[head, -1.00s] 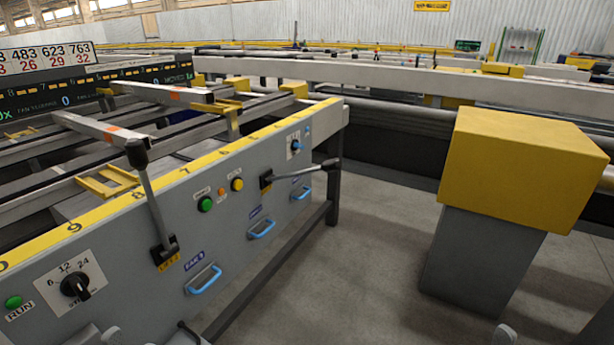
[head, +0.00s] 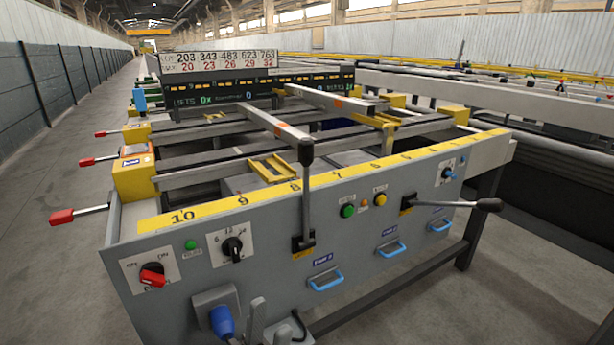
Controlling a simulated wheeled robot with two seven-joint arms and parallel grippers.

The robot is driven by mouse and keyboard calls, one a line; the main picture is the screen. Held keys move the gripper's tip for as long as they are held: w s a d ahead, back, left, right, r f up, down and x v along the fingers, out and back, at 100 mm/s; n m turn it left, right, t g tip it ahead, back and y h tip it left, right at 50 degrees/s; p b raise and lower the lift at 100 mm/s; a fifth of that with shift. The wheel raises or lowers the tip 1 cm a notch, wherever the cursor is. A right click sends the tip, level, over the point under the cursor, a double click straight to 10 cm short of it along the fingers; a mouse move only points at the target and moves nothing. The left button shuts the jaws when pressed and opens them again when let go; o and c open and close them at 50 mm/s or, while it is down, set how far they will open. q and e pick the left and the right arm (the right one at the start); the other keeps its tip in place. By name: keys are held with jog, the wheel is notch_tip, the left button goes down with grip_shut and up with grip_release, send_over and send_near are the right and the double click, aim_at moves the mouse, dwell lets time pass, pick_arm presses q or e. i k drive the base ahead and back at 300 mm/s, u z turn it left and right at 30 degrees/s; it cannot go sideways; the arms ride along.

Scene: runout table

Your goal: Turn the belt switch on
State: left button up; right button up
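A red rotary switch (head: 152,276) sits on a white plate at the left end of the grey front panel. A blue rotary switch (head: 448,172) sits on another white plate at the panel's right end. I cannot tell from the lettering which one is the belt switch. My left gripper (head: 270,325) shows only its grey fingertips at the bottom edge. They stand apart with nothing seen between them, right of and below the red switch. My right gripper is not in view.
A blue plug in a grey socket box (head: 222,318) juts out between the red switch and my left gripper. A black selector knob (head: 232,246), green button (head: 348,211) and two long levers (head: 305,195) stick out from the panel. Open floor lies at the left.

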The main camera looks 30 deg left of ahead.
aim_at(152, 274)
jog(key=u, duration=2.15)
jog(key=k, duration=0.85)
jog(key=z, duration=1.4)
